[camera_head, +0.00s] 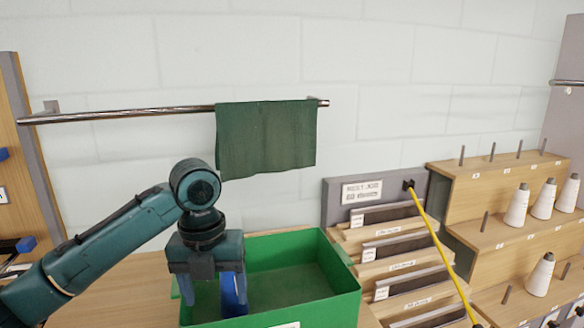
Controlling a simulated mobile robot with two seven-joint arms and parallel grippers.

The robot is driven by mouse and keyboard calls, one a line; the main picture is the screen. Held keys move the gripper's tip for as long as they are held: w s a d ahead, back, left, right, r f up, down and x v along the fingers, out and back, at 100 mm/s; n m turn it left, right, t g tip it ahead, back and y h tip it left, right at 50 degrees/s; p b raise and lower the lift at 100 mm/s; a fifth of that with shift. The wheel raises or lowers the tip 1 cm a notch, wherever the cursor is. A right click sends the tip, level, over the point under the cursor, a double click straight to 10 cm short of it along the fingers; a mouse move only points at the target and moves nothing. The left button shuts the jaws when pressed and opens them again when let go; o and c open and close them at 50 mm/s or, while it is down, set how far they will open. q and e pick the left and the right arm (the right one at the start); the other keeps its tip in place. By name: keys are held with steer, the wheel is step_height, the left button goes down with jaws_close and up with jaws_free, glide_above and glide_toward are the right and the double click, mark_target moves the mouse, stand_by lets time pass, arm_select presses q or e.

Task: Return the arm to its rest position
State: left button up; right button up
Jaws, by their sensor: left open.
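My left arm (110,245) comes in from the left, bends at a raised joint and points its gripper down. My left gripper (213,292) is open over the left part of a green box (340,285). A bright blue piece (230,297) shows at its right finger; I cannot tell whether it is a finger pad or something apart. The gripper hides part of the box's left side and inside. The visible floor of the box looks bare. My right gripper is not in view.
A dark green cloth (265,138) hangs on a metal rail (130,113) behind the arm. At the right stand a slotted rack (400,262), a yellow rod or cord (437,245) and a stepped wooden stand (490,185) with several white thread cones (517,205). A wooden panel stands far left.

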arm_select(q)
steer(key=s+d+f+n+t+h, duration=0.1)
steer(key=s+d+f+n+h, duration=0.15)
steer(key=s+f+n, duration=0.4)
steer(key=s+d+f+n+t+h, duration=0.1)
steer(key=s+d+f+n+h, duration=0.15)
steer(key=f+n, duration=0.7)
steer(key=s+a+f+n+t+y, duration=0.2)
steer(key=s+a+f+n+y, duration=0.4)
steer(key=s+a+n, duration=1)
steer(key=w+d+f+t+h, duration=0.3)
steer(key=w+d+f+t, duration=0.2)
steer(key=f, duration=0.5)
steer(key=w+d, duration=0.2)
steer(key=d, duration=0.1)
steer(key=shift+w+n+t, duration=0.25)
steer(key=shift+n+t, duration=0.15)
steer(key=shift+d, duration=0.1)
